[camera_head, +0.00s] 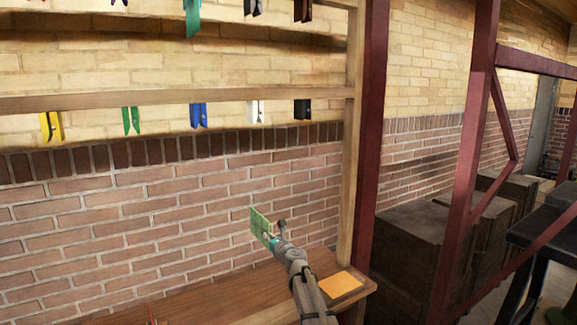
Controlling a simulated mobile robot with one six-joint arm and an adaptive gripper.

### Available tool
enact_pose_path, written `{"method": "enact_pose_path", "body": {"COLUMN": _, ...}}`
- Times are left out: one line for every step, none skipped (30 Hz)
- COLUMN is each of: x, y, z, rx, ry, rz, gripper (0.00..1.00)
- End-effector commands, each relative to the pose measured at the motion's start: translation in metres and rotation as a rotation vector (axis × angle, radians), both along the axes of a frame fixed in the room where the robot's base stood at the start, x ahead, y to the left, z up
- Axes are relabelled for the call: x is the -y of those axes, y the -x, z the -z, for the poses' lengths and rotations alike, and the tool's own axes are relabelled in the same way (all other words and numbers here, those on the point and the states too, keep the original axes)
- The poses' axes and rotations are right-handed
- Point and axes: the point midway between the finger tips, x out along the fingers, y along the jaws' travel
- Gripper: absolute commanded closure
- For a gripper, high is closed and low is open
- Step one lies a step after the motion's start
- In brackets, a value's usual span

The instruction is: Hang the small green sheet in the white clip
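The small green sheet (260,226) is at the end of my arm, held up in front of the brick wall. My gripper (271,238) is at the sheet's lower right edge and appears shut on it. The white clip (255,111) hangs from the lower wooden rail, well above the sheet in the picture. The clip's jaws point down and nothing hangs in it. The far side of the gripper is partly hidden by my arm.
Yellow (51,127), green (131,120), blue (198,115) and black (302,108) clips share the lower rail (180,99). More clips hang above. An orange sheet (341,284) lies on the wooden bench (225,300). A wooden post (351,140) stands right of the clips.

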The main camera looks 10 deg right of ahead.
Motion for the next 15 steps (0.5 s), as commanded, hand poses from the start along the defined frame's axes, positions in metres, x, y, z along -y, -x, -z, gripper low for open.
{"method": "enact_pose_path", "body": {"x": -0.002, "y": 0.000, "z": 0.000, "rx": 0.000, "ry": 0.000, "rz": -0.002, "gripper": 1.00}}
{"method": "enact_pose_path", "body": {"x": -0.002, "y": 0.000, "z": -0.001, "rx": 0.000, "ry": 0.000, "rz": -0.003, "gripper": 1.00}}
{"method": "enact_pose_path", "body": {"x": -0.003, "y": 0.001, "z": -0.002, "rx": 0.000, "ry": 0.000, "rz": -0.004, "gripper": 1.00}}
{"method": "enact_pose_path", "body": {"x": -0.004, "y": 0.001, "z": -0.003, "rx": 0.000, "ry": 0.000, "rz": -0.005, "gripper": 1.00}}
{"method": "enact_pose_path", "body": {"x": -0.004, "y": 0.001, "z": -0.005, "rx": 0.000, "ry": 0.000, "rz": -0.005, "gripper": 1.00}}
{"method": "enact_pose_path", "body": {"x": -0.004, "y": 0.002, "z": -0.007, "rx": 0.000, "ry": 0.000, "rz": -0.006, "gripper": 1.00}}
{"method": "enact_pose_path", "body": {"x": -0.004, "y": 0.003, "z": -0.009, "rx": 0.000, "ry": 0.000, "rz": -0.006, "gripper": 1.00}}
{"method": "enact_pose_path", "body": {"x": -0.004, "y": 0.004, "z": -0.012, "rx": 0.000, "ry": 0.000, "rz": -0.007, "gripper": 1.00}}
{"method": "enact_pose_path", "body": {"x": -0.004, "y": 0.005, "z": -0.015, "rx": 0.000, "ry": 0.000, "rz": -0.007, "gripper": 1.00}}
{"method": "enact_pose_path", "body": {"x": -0.004, "y": 0.006, "z": -0.019, "rx": 0.000, "ry": 0.000, "rz": -0.007, "gripper": 1.00}}
{"method": "enact_pose_path", "body": {"x": -0.003, "y": 0.007, "z": -0.022, "rx": 0.000, "ry": 0.000, "rz": -0.007, "gripper": 1.00}}
{"method": "enact_pose_path", "body": {"x": -0.003, "y": 0.009, "z": -0.028, "rx": 0.000, "ry": 0.000, "rz": -0.008, "gripper": 1.00}}
{"method": "enact_pose_path", "body": {"x": -0.002, "y": 0.011, "z": -0.032, "rx": 0.000, "ry": 0.000, "rz": -0.008, "gripper": 1.00}}
{"method": "enact_pose_path", "body": {"x": -0.001, "y": 0.012, "z": -0.036, "rx": 0.000, "ry": 0.000, "rz": -0.008, "gripper": 1.00}}
{"method": "enact_pose_path", "body": {"x": 0.000, "y": 0.014, "z": -0.042, "rx": 0.000, "ry": 0.000, "rz": -0.008, "gripper": 1.00}}
